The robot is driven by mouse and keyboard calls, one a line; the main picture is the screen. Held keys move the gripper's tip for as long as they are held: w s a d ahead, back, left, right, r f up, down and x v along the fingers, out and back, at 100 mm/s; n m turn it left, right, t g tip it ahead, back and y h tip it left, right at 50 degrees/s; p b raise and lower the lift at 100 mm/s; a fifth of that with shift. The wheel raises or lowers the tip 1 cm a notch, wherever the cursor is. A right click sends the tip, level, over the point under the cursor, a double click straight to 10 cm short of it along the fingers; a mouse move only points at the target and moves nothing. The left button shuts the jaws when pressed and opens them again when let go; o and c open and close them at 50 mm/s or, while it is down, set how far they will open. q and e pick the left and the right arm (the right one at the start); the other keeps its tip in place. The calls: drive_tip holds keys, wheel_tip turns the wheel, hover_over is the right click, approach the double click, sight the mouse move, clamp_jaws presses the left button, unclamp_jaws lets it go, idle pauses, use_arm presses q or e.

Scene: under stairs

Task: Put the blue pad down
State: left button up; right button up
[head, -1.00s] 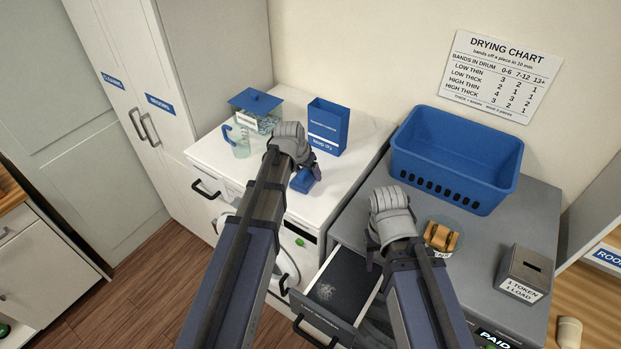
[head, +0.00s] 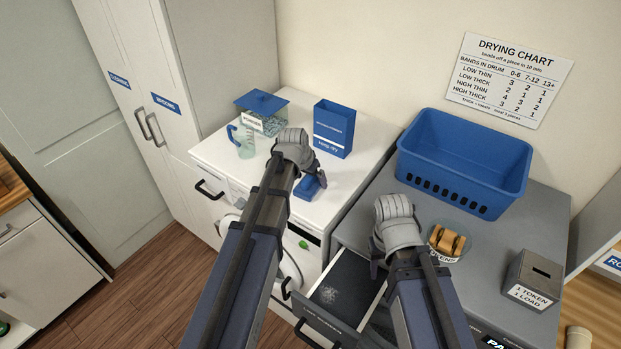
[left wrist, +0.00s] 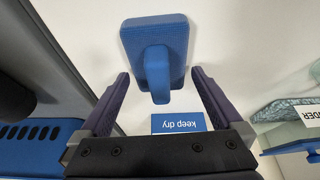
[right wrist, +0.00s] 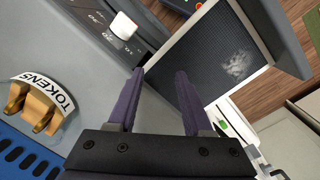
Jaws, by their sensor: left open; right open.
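The blue pad (head: 308,188) sits on the white machine top (head: 345,178), partly hidden behind my left gripper in the head view. In the left wrist view the pad (left wrist: 153,50) shows a raised handle between and just beyond the fingertips. My left gripper (left wrist: 158,80) is open around the handle's near end, with a gap on both sides. My right gripper (right wrist: 158,75) is open and empty above the grey machine top, near the open drawer.
A blue box (head: 334,128) marked keep dry, a lidded powder container (head: 262,110) and a measuring jug (head: 243,142) stand on the white top. The grey top (head: 480,240) holds a blue basket (head: 462,165), token dish (head: 447,242) and token box (head: 532,278). A drawer (head: 345,295) stands open.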

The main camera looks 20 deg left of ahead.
sight(305, 181)
use_arm(q)
drive_tip(key=p+v, duration=0.7)
drive_tip(key=shift+a+r, duration=0.1)
drive_tip(key=shift+r, duration=0.3)
drive_tip(key=shift+s, duration=0.1)
drive_tip(key=shift+f, duration=0.1)
